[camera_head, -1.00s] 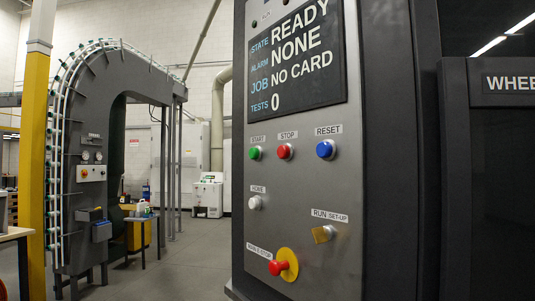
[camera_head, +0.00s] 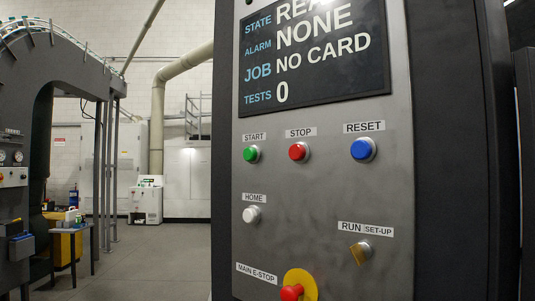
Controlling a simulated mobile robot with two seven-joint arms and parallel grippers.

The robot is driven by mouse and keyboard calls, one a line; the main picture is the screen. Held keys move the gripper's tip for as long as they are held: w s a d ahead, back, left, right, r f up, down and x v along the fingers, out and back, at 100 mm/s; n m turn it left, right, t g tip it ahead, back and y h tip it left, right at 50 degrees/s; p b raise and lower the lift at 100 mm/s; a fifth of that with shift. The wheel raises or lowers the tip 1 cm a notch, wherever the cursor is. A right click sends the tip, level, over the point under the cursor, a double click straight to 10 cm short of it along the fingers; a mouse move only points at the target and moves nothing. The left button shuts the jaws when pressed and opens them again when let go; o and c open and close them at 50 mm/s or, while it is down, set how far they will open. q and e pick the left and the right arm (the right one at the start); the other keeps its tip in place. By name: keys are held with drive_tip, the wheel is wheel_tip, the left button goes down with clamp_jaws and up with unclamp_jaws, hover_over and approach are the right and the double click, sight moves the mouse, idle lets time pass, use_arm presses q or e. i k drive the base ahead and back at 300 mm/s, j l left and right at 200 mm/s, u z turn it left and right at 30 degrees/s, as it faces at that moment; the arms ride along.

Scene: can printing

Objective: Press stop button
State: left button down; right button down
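The stop button (camera_head: 298,151) is a red round push button under a label reading STOP, on the grey metal control panel (camera_head: 320,210). It sits between the green start button (camera_head: 251,154) on its left and the larger blue reset button (camera_head: 363,149) on its right. Below are the white home button (camera_head: 252,214), a brass RUN/SET-UP key switch (camera_head: 360,251) and the red main e-stop (camera_head: 292,291) on a yellow disc, cut by the lower frame edge. The display (camera_head: 313,62) above reads alarm NONE, job NO CARD, tests 0. Neither of my grippers is in view.
The dark cabinet side (camera_head: 455,150) borders the panel on the right. At left stand a dark arched conveyor machine (camera_head: 60,60) and a small table (camera_head: 75,232) with bottles. A white unit (camera_head: 146,203) stands by the back wall. Grey floor (camera_head: 165,265) between is clear.

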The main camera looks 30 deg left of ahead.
sight(296, 152)
drive_tip(key=j, duration=1.4)
